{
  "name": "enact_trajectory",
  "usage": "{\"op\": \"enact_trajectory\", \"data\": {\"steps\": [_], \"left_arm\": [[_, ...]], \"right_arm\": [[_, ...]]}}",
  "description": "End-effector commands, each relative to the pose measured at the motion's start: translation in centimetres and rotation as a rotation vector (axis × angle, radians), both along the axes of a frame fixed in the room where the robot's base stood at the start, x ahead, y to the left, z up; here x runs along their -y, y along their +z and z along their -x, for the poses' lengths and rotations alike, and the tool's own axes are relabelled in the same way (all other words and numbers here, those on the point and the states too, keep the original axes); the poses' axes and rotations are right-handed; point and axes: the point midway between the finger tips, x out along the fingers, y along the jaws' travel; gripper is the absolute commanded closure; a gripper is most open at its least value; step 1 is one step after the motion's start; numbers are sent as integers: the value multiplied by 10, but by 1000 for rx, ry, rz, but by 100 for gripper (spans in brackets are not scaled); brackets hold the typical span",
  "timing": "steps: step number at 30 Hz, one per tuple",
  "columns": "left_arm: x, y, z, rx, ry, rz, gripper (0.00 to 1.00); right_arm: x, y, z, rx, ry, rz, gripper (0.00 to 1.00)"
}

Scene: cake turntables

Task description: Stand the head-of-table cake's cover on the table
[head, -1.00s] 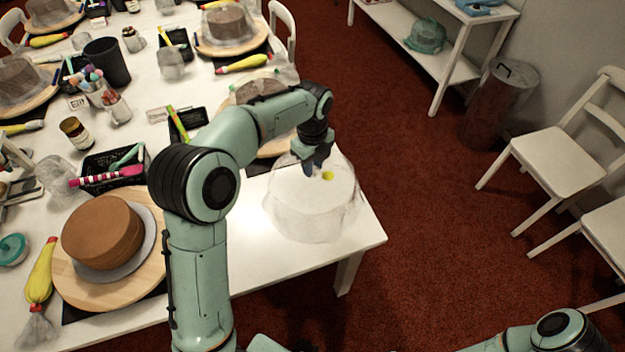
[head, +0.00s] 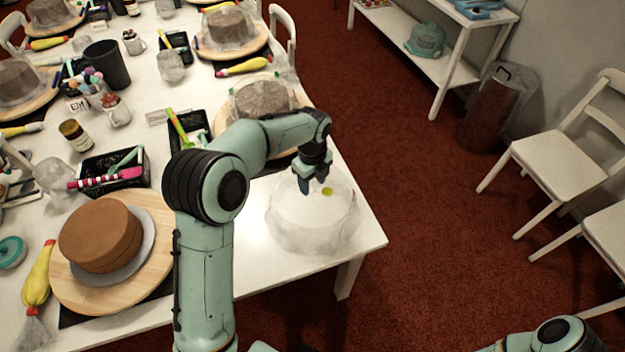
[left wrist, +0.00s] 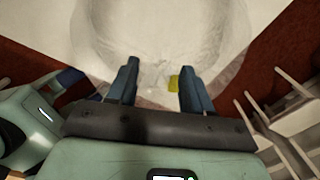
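A clear dome cover (head: 312,222) with a small yellow knob (head: 327,191) stands upright, apparently resting on the white table (head: 255,262) near its front right corner. My left gripper (head: 314,186) is just above the cover's top, beside the knob. In the left wrist view my left gripper (left wrist: 158,88) has its fingers wide apart, with the yellow knob (left wrist: 174,83) near the right finger; contact is unclear. An uncovered brown cake (head: 100,232) sits on a round wooden turntable (head: 140,285) at the front left. My right gripper is out of view.
A speckled cake (head: 262,98) under a clear cover stands behind my left arm. A yellow piping bag (head: 38,275) and a black basket (head: 120,178) are around the brown cake. White chairs (head: 560,160) stand on the red carpet at the right.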

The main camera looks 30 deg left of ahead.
Motion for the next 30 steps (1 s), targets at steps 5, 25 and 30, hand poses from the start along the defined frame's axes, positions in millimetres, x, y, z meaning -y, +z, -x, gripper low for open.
{"op": "enact_trajectory", "data": {"steps": [5,25,30], "left_arm": [[0,0,0,0,0,0,50],[0,107,-1,3,0,0,50],[0,121,0,2,0,0,50]], "right_arm": [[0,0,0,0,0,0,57],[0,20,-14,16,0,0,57],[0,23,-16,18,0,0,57]]}}
